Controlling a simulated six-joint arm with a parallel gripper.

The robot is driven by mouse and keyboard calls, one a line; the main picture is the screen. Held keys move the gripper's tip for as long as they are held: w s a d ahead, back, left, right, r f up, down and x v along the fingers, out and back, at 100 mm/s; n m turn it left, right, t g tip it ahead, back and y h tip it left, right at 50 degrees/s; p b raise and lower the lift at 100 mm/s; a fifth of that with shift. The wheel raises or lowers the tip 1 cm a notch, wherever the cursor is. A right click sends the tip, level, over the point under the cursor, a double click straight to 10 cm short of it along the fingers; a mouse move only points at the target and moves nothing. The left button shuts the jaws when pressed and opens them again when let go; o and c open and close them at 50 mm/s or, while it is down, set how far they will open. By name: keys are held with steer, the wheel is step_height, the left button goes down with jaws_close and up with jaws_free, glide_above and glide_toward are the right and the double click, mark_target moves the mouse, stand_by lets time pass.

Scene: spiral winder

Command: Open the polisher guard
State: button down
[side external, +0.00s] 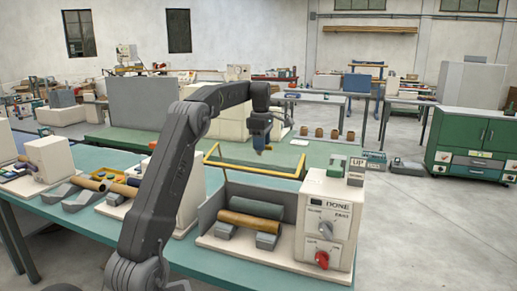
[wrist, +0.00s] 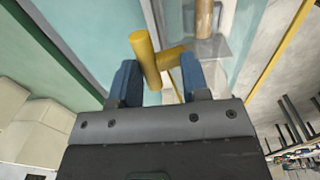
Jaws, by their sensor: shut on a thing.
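The polisher (side external: 325,220) stands on the near bench, with a panel reading DONE and a red knob. Its yellow guard frame (side external: 250,170) stands raised above a brown roller (side external: 250,222) and a grey roller behind it. My gripper (side external: 262,148) is at the guard, above and behind the rollers. In the wrist view, a yellow T-shaped bar (wrist: 145,58) lies between my blue fingers (wrist: 157,85), which are shut on it. A longer yellow guard bar (wrist: 275,50) runs at the right, and the brown roller (wrist: 203,18) shows at the top.
A block marked UP (side external: 356,166) sits on the polisher's housing. Other white machines (side external: 50,160) stand to the left on the same teal bench (side external: 190,255). A green cabinet (side external: 470,145) stands at the right. Concrete floor (side external: 420,230) is free right of the bench.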

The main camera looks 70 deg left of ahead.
steer(key=f, duration=0.3)
steer(key=shift+w+a, duration=0.3)
steer(key=shift+a, duration=0.05)
steer(key=shift+r, duration=0.1)
steer(key=c, duration=1.1)
jaws_free()
steer(key=shift+o, duration=0.2)
step_height(320, 180, up, 10)
steer(key=shift+s+d+r, duration=0.1)
steer(key=shift+d+r, duration=0.05)
steer(key=shift+r, duration=0.05)
